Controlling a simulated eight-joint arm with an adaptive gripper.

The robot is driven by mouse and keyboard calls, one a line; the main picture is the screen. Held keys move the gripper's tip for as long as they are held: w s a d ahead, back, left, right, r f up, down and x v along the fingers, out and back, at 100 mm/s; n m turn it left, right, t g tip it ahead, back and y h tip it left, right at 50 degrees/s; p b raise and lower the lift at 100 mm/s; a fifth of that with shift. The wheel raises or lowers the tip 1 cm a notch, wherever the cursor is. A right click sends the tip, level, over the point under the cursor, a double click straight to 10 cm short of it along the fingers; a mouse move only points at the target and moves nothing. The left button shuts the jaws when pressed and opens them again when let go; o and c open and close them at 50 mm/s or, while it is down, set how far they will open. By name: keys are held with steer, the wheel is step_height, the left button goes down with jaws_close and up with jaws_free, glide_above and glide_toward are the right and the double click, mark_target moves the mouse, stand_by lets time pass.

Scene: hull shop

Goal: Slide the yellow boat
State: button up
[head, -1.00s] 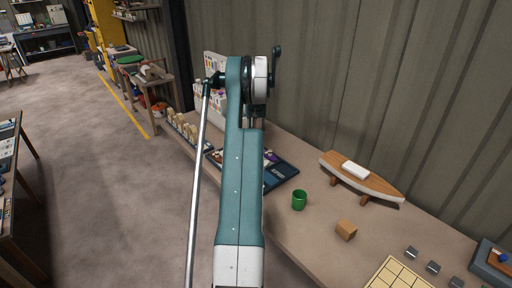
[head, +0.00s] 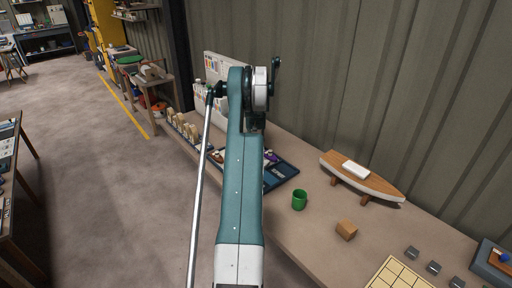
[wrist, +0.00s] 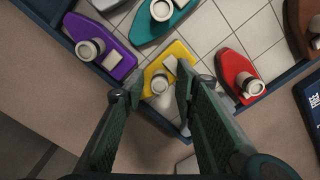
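The yellow boat (wrist: 183,51) lies in the tiled tray (wrist: 285,78) in the wrist view, near the tray's lower corner. It carries a round grey funnel and a pale block. My gripper (wrist: 160,83) is above it with its fingers apart, one on each side of the boat's funnel end. I cannot tell whether the fingers touch the boat. In the head view, the dark blue tray (head: 287,172) shows partly behind my arm, which hides the yellow boat and my gripper.
A purple boat (wrist: 99,45) lies left of the yellow one, a teal boat (wrist: 146,25) above it, and a red boat (wrist: 235,69) to its right. A brown boat (wrist: 303,25) is at the far right. A green mug (head: 299,200) and wooden cube (head: 346,229) stand near the tray.

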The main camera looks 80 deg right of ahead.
steer(key=shift+c, duration=0.7)
jaws_close()
steer(key=w+a+b, duration=0.1)
steer(key=w+a, duration=0.5)
steer(key=w+a+b, duration=0.1)
steer(key=w+a, duration=0.6)
steer(key=shift+w+a, duration=0.2)
steer(key=shift+w, duration=0.05)
steer(key=shift+o, duration=0.7)
jaws_free()
steer(key=shift+w+a, duration=0.1)
steer(key=shift+a, duration=0.05)
steer(key=shift+r, duration=0.1)
